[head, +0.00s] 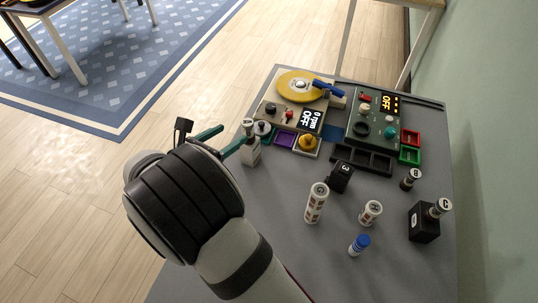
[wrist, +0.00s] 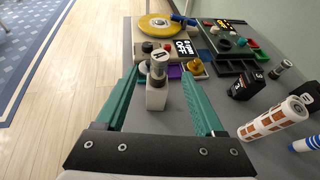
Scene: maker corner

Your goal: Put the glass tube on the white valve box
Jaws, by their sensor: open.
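My gripper (head: 232,134) is open, its two teal fingers pointing at the white box (head: 251,153) near the table's left edge. A round-topped piece marked A (head: 248,127) stands on this box. In the wrist view the white box (wrist: 157,97) appears between the open fingers; I cannot tell how far ahead of them it is. No piece is clearly a glass tube.
A black box (head: 424,224) with a piece marked C (head: 441,207), a piece marked B (head: 410,178) and a black block marked 3 (head: 341,176) stand at the right. Two panels and a black tray (head: 362,160) fill the back. The front grey table is clear.

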